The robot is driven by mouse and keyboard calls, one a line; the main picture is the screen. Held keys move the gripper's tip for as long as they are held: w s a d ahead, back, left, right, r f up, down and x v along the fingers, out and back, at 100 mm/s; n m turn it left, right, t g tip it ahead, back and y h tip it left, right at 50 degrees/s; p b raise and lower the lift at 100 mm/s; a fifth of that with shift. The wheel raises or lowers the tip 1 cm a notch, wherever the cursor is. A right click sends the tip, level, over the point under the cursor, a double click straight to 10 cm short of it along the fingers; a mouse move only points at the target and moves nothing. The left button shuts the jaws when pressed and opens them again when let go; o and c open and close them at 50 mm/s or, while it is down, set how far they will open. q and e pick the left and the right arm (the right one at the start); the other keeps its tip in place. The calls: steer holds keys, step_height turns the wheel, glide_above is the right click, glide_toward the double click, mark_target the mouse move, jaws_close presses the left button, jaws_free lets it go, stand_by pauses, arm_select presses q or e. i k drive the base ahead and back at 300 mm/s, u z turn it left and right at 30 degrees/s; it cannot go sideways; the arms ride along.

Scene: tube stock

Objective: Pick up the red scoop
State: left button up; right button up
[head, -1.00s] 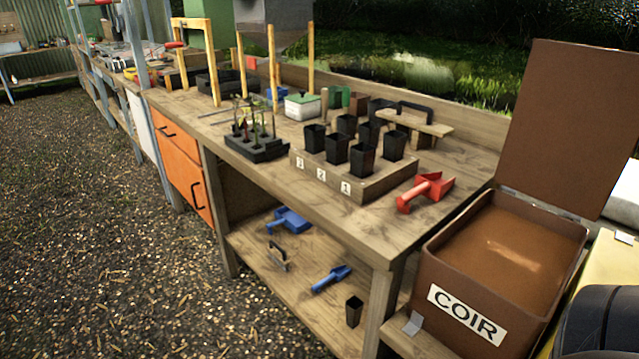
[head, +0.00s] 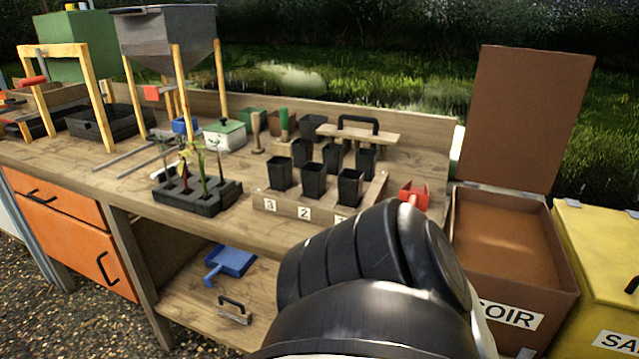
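The red scoop (head: 414,194) lies on the wooden bench top near its right end, just right of the numbered pot holder. Only its upper part shows; my dark arm link covers its lower part and handle. Neither gripper's fingers show in the head view, so I cannot see how far a gripper is from the scoop or whether one touches it.
Black pots (head: 313,180) stand in the wooden holder (head: 285,206) left of the scoop. A black seedling tray (head: 190,199) is further left. The open brown coir bin (head: 510,240) stands right of the bench, beside a yellow bin (head: 600,250).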

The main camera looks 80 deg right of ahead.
mark_target(418, 198)
steer(key=i, duration=0.25)
steer(key=z, duration=1.45)
